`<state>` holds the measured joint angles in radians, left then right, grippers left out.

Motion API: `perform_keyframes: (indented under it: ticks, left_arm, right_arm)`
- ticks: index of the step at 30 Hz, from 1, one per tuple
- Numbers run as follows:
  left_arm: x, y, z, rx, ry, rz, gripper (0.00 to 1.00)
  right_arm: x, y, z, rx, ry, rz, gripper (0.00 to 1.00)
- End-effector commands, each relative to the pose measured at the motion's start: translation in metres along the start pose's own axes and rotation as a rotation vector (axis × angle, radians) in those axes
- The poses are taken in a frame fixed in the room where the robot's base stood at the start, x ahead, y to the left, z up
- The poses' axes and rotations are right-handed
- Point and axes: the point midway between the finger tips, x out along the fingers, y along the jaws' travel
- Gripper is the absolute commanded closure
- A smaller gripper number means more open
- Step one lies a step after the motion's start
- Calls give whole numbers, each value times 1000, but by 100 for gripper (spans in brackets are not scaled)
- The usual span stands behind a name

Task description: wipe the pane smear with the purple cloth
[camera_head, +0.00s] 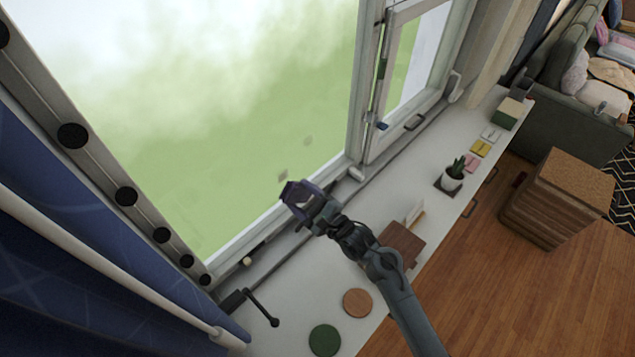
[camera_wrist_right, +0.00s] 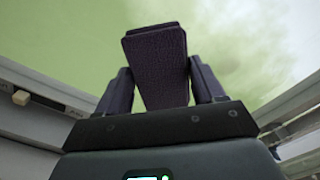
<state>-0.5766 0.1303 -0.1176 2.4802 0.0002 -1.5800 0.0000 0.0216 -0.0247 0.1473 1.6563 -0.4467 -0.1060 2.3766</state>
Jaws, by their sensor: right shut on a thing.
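The purple cloth (camera_head: 293,192) is a folded dark pad held in my right gripper (camera_head: 312,205), close to the lower part of the window pane (camera_head: 230,140). In the right wrist view the cloth (camera_wrist_right: 158,62) stands up between the two dark fingers, with the greenish pane behind it. I cannot tell whether the cloth touches the glass. Faint greyish smear spots show on the pane, one (camera_head: 308,141) above and right of the cloth and another (camera_head: 283,176) just beside its upper edge. My left gripper is not in view.
The white sill (camera_head: 400,195) holds a potted plant (camera_head: 453,178), a brown box (camera_head: 402,243), a green disc (camera_head: 324,340) and an orange disc (camera_head: 357,302). The window frame and a crank handle (camera_head: 262,310) border the pane. A blue curtain (camera_head: 70,230) hangs at left.

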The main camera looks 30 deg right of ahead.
Motion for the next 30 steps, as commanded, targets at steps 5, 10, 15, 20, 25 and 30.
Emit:
perform_keyframes:
  ticks: [5, 10, 15, 20, 25, 30]
  left_arm:
    - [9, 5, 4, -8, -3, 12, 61]
    - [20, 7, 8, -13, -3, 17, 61]
    - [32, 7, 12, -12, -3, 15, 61]
    - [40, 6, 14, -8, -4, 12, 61]
    - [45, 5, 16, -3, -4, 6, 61]
    - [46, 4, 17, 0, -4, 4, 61]
  right_arm:
    - [3, 10, -7, 0, -6, 5, 56]
    - [17, 11, -7, 0, -7, 2, 56]
    - [32, 11, -7, 0, -6, 3, 56]
    - [44, 10, -7, 0, -6, 4, 56]
    - [52, 9, -6, 0, -5, 3, 56]
    - [55, 9, -6, 1, -3, 4, 56]
